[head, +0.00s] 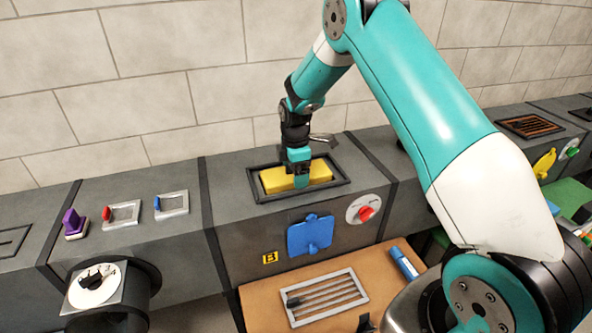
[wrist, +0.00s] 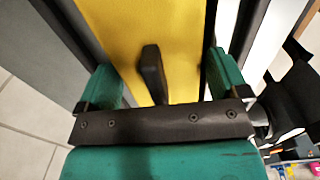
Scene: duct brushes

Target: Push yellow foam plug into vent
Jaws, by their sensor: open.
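The yellow foam plug (head: 272,182) is a block lying within a dark rectangular vent frame (head: 262,199) on top of the grey duct. I cannot tell how deep it sits. In the wrist view, the plug (wrist: 125,28) fills the upper middle, and a dark upright handle (wrist: 152,74) stands on it. My gripper (head: 300,182) points down over the plug's middle and hides part of it. In the wrist view, my gripper (wrist: 163,80) is open, with one green finger on each side of the handle and gaps between. I cannot tell whether the fingertips touch the foam.
Below, a wooden table (head: 262,296) bears a slotted grille (head: 326,297) and a blue object (head: 405,262). A purple item (head: 73,222) stands on the duct's left. A tiled wall rises behind.

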